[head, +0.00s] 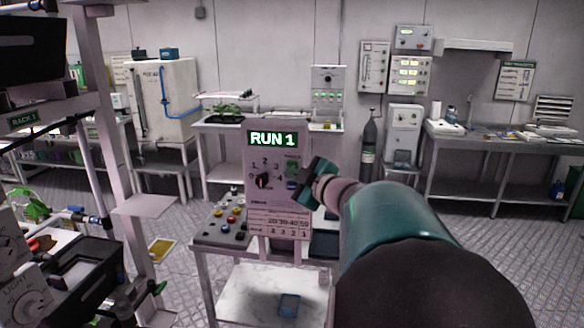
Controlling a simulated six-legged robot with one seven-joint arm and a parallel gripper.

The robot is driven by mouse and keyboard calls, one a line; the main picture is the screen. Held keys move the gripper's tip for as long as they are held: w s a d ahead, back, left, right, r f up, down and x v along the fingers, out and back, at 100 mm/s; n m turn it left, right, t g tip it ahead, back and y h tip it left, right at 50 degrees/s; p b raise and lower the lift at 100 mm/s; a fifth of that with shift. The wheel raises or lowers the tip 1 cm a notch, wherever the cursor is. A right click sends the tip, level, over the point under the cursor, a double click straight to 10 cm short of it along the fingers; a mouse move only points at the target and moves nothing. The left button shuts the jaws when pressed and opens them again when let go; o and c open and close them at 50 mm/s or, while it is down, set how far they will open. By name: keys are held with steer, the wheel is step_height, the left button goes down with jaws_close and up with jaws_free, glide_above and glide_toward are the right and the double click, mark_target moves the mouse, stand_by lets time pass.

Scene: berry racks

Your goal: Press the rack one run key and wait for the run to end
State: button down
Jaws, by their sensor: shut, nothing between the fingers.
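The control panel (262,205) stands upright on a small bench in the middle of the head view. Its lit green display (272,138) reads "RUN 1". Below the display is a black rotary knob (263,181) with numbers around it. A green key (291,168) and a small blue part (291,185) are on the panel's right side. My gripper (308,187) is shut and empty, at the panel's right edge, close to these parts. I cannot tell whether it touches the panel. My arm and gripper hide the area just right of the panel.
A sloped box with several coloured buttons (232,216) sits left of the panel. A rack (80,103) labelled "RACK 1" stands close on the left. A gas cylinder (370,145) and a long bench (470,155) are at the back right. Floor shows between the benches.

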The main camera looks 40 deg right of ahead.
steer(key=shift+s+a, duration=0.75)
steer(key=shift+a, duration=0.25)
steer(key=shift+s+a, duration=0.75)
steer(key=shift+a, duration=0.2)
steer(key=s+a+f+m+g, duration=0.2)
steer(key=s+a+f+g, duration=0.1)
steer(key=a, duration=0.7)
steer(key=s+a+f+m+g+y, duration=0.1)
steer(key=s+a+f+m+g, duration=0.2)
steer(key=s+a+f, duration=0.3)
steer(key=s+a+f+m+g+y, duration=0.1)
steer(key=s+a+f+m+g, duration=0.2)
steer(key=a, duration=1.1)
steer(key=s+f+g, duration=0.1)
steer(key=s+g, duration=0.1)
steer(key=shift+s+a+f, duration=0.15)
steer(key=shift+s+f, duration=0.1)
steer(key=shift+s, duration=0.05)
